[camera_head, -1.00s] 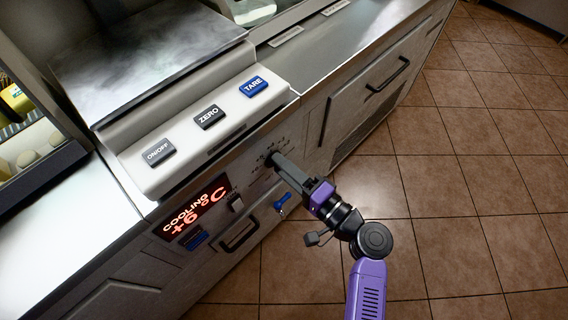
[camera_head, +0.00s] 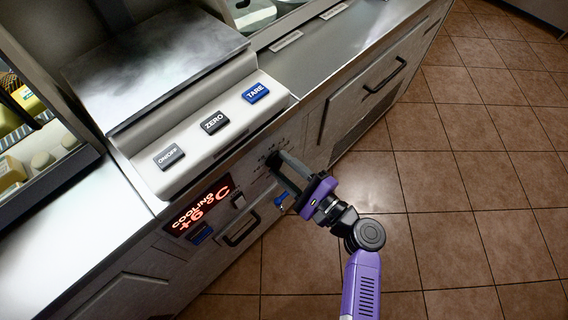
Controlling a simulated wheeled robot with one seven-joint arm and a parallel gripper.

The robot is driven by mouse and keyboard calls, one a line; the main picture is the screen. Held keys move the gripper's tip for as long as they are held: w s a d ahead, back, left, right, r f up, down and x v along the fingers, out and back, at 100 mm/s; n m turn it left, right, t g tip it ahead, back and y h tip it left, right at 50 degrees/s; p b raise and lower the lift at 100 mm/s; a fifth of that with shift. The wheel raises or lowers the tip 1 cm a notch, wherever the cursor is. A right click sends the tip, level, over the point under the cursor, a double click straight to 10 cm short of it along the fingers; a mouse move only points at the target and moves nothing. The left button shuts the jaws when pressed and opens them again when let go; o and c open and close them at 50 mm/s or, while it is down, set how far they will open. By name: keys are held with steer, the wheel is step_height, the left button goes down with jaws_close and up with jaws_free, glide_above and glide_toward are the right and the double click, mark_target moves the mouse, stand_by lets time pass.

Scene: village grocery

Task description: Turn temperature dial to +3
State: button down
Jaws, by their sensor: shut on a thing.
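The temperature dial (camera_head: 273,160) is a dark knob on the counter's front panel, with small scale marks around it. My gripper (camera_head: 279,163) is shut on the dial, and its fingers hide most of it. The finger pair appears turned about its axis. The red display (camera_head: 199,207) to the left reads "COOLING +6 °C". The dial's pointer and the numbers are too small or covered to read.
A scale with ON/OFF, ZERO and TARE buttons (camera_head: 214,122) sits on the counter above. A switch (camera_head: 239,201), a blue key (camera_head: 281,200) and a handle (camera_head: 241,233) are on the panel nearby. The tiled floor (camera_head: 440,190) at right is clear.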

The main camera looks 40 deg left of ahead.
steer(key=shift+a+r, duration=0.1)
steer(key=shift+a, duration=0.05)
stand_by(0.4)
steer(key=c, duration=0.9)
jaws_free()
steer(key=d, duration=0.7)
steer(key=shift+s+d+p, duration=0.3)
steer(key=shift+d, duration=0.1)
steer(key=shift+w, duration=0.1)
